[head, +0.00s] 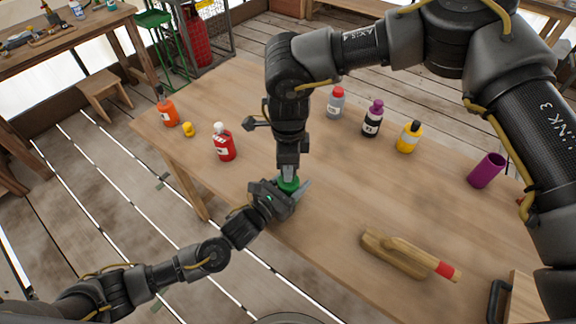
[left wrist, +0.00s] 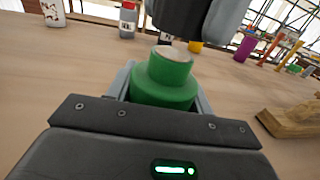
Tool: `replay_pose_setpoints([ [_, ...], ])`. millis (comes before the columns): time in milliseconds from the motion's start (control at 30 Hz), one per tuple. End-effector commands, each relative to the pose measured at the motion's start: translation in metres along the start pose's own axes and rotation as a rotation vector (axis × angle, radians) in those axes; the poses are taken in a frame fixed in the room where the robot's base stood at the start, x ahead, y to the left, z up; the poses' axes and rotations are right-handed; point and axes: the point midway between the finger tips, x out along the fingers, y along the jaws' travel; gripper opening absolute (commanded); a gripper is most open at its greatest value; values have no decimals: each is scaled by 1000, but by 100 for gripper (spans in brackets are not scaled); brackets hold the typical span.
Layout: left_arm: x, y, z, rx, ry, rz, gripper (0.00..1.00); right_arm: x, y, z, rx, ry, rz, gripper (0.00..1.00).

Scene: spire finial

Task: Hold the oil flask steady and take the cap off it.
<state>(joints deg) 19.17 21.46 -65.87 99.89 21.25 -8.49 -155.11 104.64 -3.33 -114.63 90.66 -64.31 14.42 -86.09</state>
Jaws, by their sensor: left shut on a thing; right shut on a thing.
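The green oil flask (head: 289,184) is upright at the table's near edge, and also shows in the left wrist view (left wrist: 164,82). My left gripper (head: 288,198) is shut around its body. The flask's pale, round neck top (left wrist: 171,53) is bare in the left wrist view. My right gripper (head: 288,172) comes down from above, its fingers just over the flask. A dark shape between its fingers (left wrist: 184,14) appears to be the cap, apart from the neck; its edges are hard to tell from the gripper.
A red bottle (head: 225,146), an orange bottle (head: 169,112) and a small yellow piece (head: 189,129) stand to the left. Grey (head: 335,106), black (head: 372,122) and yellow (head: 408,138) bottles and a purple cup (head: 486,171) stand to the right. A wooden tool (head: 396,254) lies near the front.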

Motion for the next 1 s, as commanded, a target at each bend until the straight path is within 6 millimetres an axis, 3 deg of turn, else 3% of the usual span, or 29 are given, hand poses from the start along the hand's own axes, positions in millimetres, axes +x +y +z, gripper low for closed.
replay_pose_setpoints([
  [233, -1, 0, -3, 1, 7, 0, 0, -29, 0, 0, 0, 0, 0, 6],
  [467, -1, 0, -3, 1, 7, 0, 0, -32, 0, 0, 0, 0, 1, 6],
  [500, -1, 0, -3, 1, 7, 0, 55, -32, 0, 0, 0, 0, 1, 6],
  [667, 0, 0, -2, 1, 4, 0, 76, -32, 0, 0, 0, 0, 0, 6],
  [1000, -4, 0, -1, 0, 2, 0, 77, -31, 0, 0, 0, 0, 0, 6],
])
